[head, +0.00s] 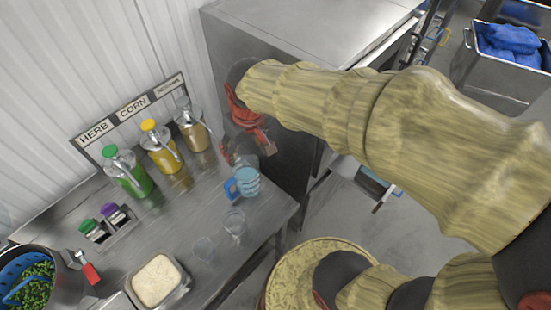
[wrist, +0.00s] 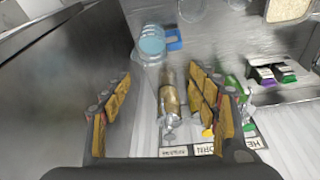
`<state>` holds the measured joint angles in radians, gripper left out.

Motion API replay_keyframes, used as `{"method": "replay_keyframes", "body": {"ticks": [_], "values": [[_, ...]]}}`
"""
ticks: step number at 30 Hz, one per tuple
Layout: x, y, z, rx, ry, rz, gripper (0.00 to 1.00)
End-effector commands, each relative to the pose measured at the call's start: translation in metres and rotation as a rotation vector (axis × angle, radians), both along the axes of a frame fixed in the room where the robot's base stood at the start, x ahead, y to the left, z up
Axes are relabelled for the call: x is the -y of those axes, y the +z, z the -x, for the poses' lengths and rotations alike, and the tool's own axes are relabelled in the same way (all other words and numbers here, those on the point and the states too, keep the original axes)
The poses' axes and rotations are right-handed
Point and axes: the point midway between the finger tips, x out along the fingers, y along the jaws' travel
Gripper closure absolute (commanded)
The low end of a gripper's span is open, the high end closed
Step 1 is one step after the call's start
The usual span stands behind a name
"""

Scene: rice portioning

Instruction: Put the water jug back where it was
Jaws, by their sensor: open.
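The water jug (head: 246,183), clear with light blue water and a blue handle, stands upright on the steel counter near its right end. It also shows in the wrist view (wrist: 152,44) at the top, with its handle to the right. My gripper (head: 249,146) is open and empty, above the counter just behind the jug and beside the steel cabinet. In the wrist view my gripper (wrist: 160,82) has its fingers spread wide. The jug lies beyond the fingertips, and no contact with it shows. A brown bottle (wrist: 169,98) appears between the fingers, apparently below them.
Green (head: 130,177), yellow (head: 160,150) and brown bottles stand along a labelled rack at the wall. Two clear cups (head: 234,222) stand in front of the jug. A rice container (head: 158,281) is at the front. The steel cabinet (head: 270,90) borders the counter's right end.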

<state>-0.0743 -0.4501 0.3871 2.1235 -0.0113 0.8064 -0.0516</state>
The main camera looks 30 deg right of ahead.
Motion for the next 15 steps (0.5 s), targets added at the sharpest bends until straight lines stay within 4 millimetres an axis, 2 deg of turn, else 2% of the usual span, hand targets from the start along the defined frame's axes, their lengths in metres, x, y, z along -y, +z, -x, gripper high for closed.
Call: {"method": "replay_keyframes", "body": {"ticks": [1,3,6,10,15], "values": [[0.007,0.023,0.021,0.048,-0.024,-0.007,0.40],[0.014,0.045,0.049,0.097,-0.053,-0.016,0.40],[0.021,0.063,0.082,0.154,-0.088,-0.026,0.40],[0.025,0.073,0.110,0.200,-0.115,-0.035,0.40],[0.027,0.074,0.121,0.216,-0.128,-0.039,0.40]]}}
